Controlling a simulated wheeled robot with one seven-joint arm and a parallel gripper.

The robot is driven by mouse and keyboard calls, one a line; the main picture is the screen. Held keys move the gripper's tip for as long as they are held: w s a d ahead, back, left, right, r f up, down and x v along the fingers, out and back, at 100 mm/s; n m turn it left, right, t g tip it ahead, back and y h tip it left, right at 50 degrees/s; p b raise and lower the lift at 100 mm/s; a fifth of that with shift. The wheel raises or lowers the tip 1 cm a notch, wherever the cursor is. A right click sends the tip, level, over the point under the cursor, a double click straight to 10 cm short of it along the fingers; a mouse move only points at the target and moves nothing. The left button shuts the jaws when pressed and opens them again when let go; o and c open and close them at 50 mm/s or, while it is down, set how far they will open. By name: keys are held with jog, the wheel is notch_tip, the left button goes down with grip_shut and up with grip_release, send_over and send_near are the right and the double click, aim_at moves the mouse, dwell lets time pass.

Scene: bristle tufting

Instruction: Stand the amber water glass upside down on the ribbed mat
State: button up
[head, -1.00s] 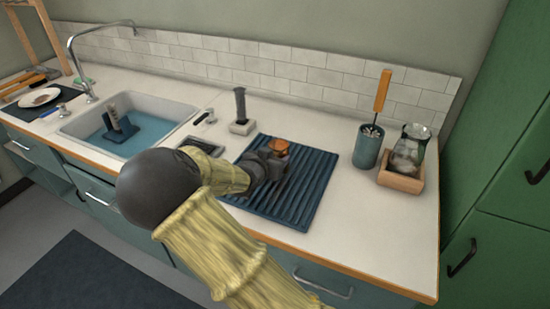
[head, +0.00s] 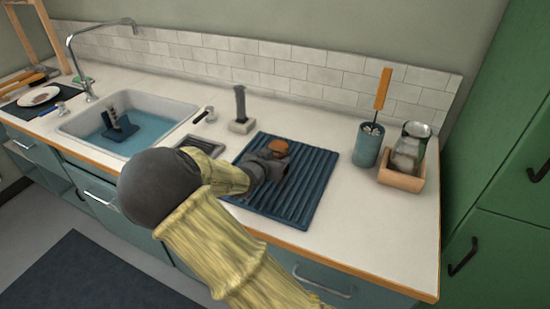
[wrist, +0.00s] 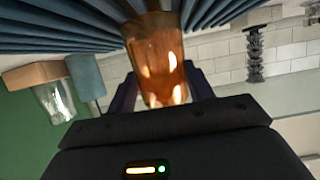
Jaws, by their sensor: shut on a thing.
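The amber water glass (head: 279,146) is over the back part of the blue ribbed mat (head: 310,200). My gripper (head: 270,158) is shut on it from the front left. In the wrist view, which shows the room inverted, the glass (wrist: 157,55) stands between my two dark fingers, with its wider end towards the mat ribs (wrist: 60,25). That end seems at or very near the mat; I cannot tell whether it touches. In the head view my gripper hides much of the glass.
Right of the mat stand a teal cup (head: 368,148) holding an orange-handled tool and a wooden box (head: 403,178) with a clear glass jar. The sink (head: 150,107) lies left. The mat's right part is clear.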

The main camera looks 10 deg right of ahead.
jog(key=o, duration=1.3)
jog(key=p+v, duration=0.5)
jog(key=v, duration=1.2)
jog(key=shift+s+p, duration=0.2)
jog(key=shift+p, duration=0.15)
